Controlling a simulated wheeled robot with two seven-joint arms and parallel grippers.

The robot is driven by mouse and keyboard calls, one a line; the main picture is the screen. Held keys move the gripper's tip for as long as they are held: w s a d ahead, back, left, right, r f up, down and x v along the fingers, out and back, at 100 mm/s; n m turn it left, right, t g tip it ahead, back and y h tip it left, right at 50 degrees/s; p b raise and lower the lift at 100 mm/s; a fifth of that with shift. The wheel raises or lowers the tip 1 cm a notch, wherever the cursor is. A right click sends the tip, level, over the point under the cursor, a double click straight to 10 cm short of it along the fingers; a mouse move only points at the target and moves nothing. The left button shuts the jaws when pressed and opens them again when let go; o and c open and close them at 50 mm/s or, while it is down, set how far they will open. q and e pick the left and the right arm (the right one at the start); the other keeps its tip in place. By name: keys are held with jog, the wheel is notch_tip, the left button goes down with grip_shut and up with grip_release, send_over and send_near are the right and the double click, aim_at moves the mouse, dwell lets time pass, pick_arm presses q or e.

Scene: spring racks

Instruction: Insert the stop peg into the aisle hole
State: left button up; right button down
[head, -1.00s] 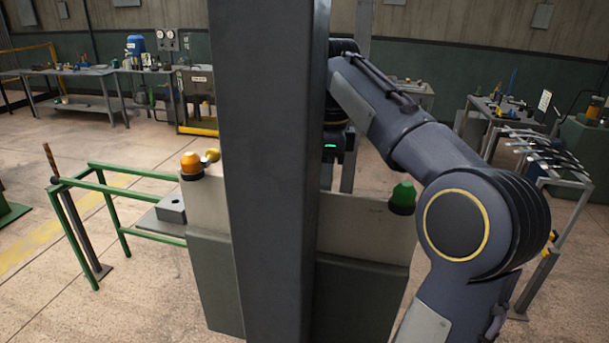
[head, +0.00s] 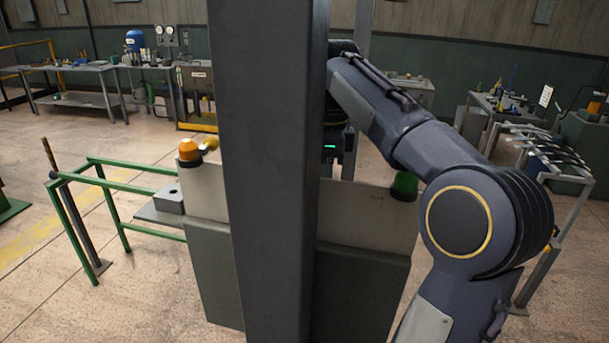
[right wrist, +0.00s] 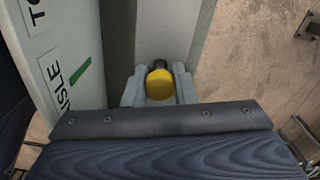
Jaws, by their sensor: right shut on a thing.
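The stop peg (right wrist: 160,86) shows in the right wrist view as a yellow round head with a dark part behind it. My right gripper (right wrist: 159,80) is shut on it, with a pale finger on each side. The peg's lower end is hidden. In the head view my right arm reaches behind a dark column, and its fingers and the peg are hidden there. A grey block (head: 170,198) with a dark hole in its top sits at the left; I cannot tell whether this is the aisle hole. My left gripper is not in view.
A pale cabinet (head: 365,215) stands ahead, with an amber dome (head: 189,151) and a green dome (head: 404,185). A green rail frame (head: 120,163) stands left. A white lettered panel (right wrist: 62,62) is close beside my right gripper. A rack of bars (head: 555,150) stands right.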

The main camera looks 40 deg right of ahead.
jog(key=c, duration=1.1)
grip_release()
jog(key=r+p, duration=0.1)
jog(key=r, duration=0.1)
jog(key=r+p, duration=0.1)
jog(key=r, duration=0.1)
jog(key=r+p, duration=0.1)
jog(key=r, duration=0.2)
jog(key=shift+s+a+r, duration=0.1)
jog(key=shift+s+a, duration=0.05)
jog(key=shift+s, duration=0.1)
jog(key=shift+s+r+p, duration=0.1)
jog(key=shift+r+p, duration=0.35)
jog(key=shift+p, duration=0.2)
